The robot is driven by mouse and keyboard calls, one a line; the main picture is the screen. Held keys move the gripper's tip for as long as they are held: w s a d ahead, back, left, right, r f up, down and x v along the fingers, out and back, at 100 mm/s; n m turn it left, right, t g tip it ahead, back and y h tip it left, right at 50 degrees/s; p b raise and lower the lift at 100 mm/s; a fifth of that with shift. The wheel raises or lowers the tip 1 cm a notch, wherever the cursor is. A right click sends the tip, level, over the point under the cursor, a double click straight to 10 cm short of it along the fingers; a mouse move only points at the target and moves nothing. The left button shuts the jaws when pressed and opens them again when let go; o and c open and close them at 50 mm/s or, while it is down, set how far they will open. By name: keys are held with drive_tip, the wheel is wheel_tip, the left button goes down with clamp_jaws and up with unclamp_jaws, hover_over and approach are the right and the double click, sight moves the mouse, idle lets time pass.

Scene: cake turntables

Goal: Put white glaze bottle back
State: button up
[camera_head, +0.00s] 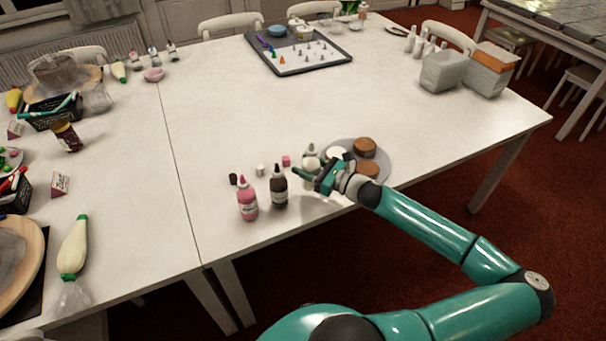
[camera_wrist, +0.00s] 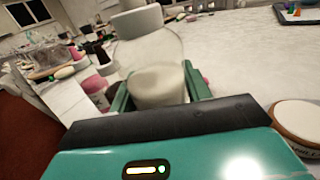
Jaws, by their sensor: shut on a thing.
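My gripper (camera_head: 313,178) is shut on the white glaze bottle (camera_head: 310,160), whose grey-tipped top shows above the fingers. In the wrist view the pale bottle (camera_wrist: 158,88) sits between the green fingers. The fingers hide much of its body, and I cannot tell whether its base touches the table. The brown glaze bottle (camera_head: 279,190) stands upright just left of my gripper, and the pink glaze bottle (camera_head: 247,202) stands left of that. A white cap (camera_head: 260,169), a black cap (camera_head: 233,179) and a pink cap (camera_head: 286,160) lie behind the bottles.
A grey turntable (camera_head: 383,172) with small brown-topped cakes (camera_head: 365,146) and a white-topped one (camera_head: 337,153) is close right of my gripper. A decorating tray (camera_head: 340,62) lies at the back. The middle of the white table (camera_head: 220,110) is clear.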

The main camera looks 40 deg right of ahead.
drive_tip(key=shift+w+f, duration=0.6)
drive_tip(key=shift+f, duration=0.05)
drive_tip(key=shift+w+f, duration=0.25)
drive_tip(key=shift+f, duration=1.5)
drive_tip(key=o, duration=0.7)
drive_tip(key=shift+f, duration=0.15)
drive_tip(key=shift+s+d, duration=0.15)
drive_tip(key=shift+s, duration=0.15)
drive_tip(key=v, duration=1.1)
drive_tip(key=shift+s+r, duration=0.2)
drive_tip(key=shift+s, duration=0.05)
